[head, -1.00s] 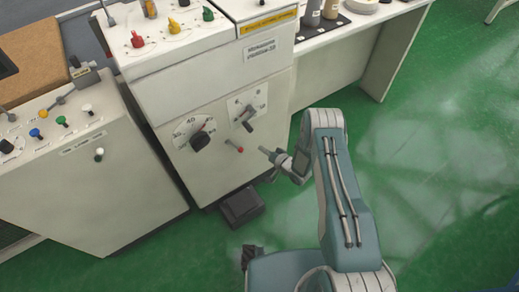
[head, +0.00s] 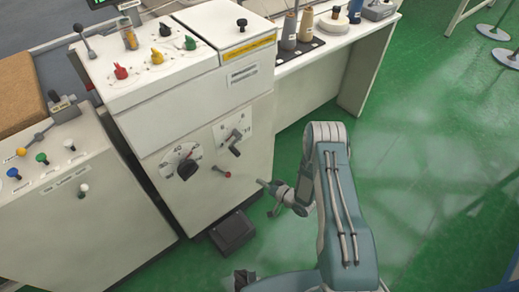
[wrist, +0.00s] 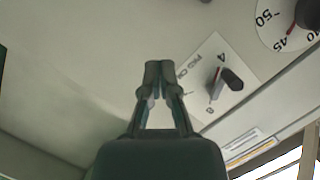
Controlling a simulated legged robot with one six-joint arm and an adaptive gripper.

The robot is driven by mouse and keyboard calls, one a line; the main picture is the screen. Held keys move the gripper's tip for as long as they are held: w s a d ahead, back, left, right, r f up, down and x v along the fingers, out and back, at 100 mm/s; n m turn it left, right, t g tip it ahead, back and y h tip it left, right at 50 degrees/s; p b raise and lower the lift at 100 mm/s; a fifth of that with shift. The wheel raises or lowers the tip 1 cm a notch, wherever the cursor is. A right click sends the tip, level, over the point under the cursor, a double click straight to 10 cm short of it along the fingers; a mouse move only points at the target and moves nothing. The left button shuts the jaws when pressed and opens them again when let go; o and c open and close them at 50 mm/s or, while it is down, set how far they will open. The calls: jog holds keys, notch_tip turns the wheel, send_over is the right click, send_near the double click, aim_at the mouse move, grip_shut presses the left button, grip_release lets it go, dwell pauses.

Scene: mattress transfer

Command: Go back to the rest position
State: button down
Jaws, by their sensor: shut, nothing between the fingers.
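My gripper (head: 263,184) is in front of the lower front panel of the white machine (head: 145,165) in the head view. In the wrist view my gripper (wrist: 158,68) is shut, its fingertips together with nothing between them. The small red-tipped lever (head: 228,174) on the panel is just left of the gripper in the head view, apart from it.
A black pedal box (head: 232,232) lies on the green floor (head: 430,190) below the panel. A bench (head: 345,40) with thread cones stands behind. A second control cabinet (head: 80,215) with colored knobs is at left. Open floor lies to the right.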

jog(key=w+d+r+n+h, duration=0.1)
jog(key=w+d+r+h, duration=0.2)
jog(key=w+r, duration=0.35)
jog(key=w+d+r+n+h, duration=0.1)
jog(key=w+d+r+h, duration=0.15)
jog(key=r, duration=0.75)
jog(key=s+d+r+h, duration=0.1)
jog(key=d+r+h, duration=0.15)
jog(key=r, duration=0.55)
jog(key=s+d+r+h, duration=0.1)
jog(key=d+r+h, duration=0.15)
jog(key=r, duration=0.55)
jog(key=s+d+r+m+g+h, duration=0.2)
jog(key=s+r, duration=1.2)
jog(key=s, duration=0.1)
jog(key=s+a+r+g, duration=0.1)
jog(key=s, duration=0.8)
jog(key=s+a+r+g+y, duration=0.1)
jog(key=s+a+g, duration=0.1)
jog(key=s, duration=0.8)
jog(key=shift+s+r, duration=0.25)
jog(key=shift+r, duration=0.15)
jog(key=shift+n, duration=0.3)
